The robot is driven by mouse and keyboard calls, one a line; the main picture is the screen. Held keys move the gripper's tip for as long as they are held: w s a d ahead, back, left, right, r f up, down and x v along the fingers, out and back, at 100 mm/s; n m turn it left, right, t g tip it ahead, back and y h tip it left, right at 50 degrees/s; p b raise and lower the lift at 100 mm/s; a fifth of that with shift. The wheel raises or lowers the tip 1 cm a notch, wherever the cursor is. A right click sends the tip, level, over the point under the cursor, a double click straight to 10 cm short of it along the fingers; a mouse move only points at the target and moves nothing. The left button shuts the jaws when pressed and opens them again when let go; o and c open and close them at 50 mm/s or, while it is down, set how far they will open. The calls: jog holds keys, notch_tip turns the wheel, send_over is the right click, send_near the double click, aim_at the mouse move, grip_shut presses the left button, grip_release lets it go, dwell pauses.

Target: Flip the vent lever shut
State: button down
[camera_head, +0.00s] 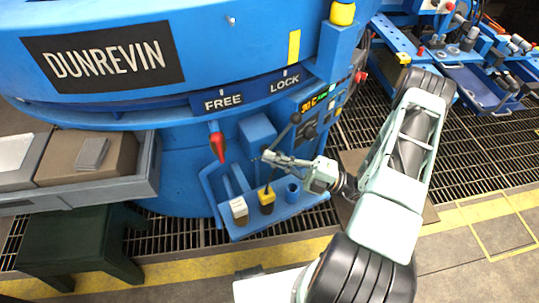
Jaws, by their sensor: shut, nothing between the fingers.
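A dark lever with a round black knob (296,118) stands at the front of the blue furnace body (180,165), beside a blue box. Its rod slants down and left behind my gripper; I cannot read a label saying it is the vent lever. My gripper (266,156) is shut and empty, pointing left in front of the blue box, below the knob. I cannot tell whether its fingertips touch the rod. A red pointed handle (217,146) hangs under the FREE label (223,101), left of my gripper. The LOCK label (285,84) is to the right.
A blue shelf (250,231) below my gripper holds a white-topped block (239,209), a yellow-and-black item (266,198) and a blue cup (292,190). A control panel (318,108) lies right of the knob. A grey tray (100,187) juts out at left. Floor grating surrounds the furnace.

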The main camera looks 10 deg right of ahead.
send_near(219, 146)
jog(key=w+a+r, duration=0.2)
jog(key=a+r, duration=0.2)
jog(key=r, duration=0.1)
jog(key=shift+a+b, duration=0.3)
jog(key=shift+a, duration=0.1)
jog(key=shift+r+p, duration=0.2)
jog(key=shift+p, duration=0.15)
jog(key=shift+a+g, duration=0.2)
jog(key=shift+g, duration=0.1)
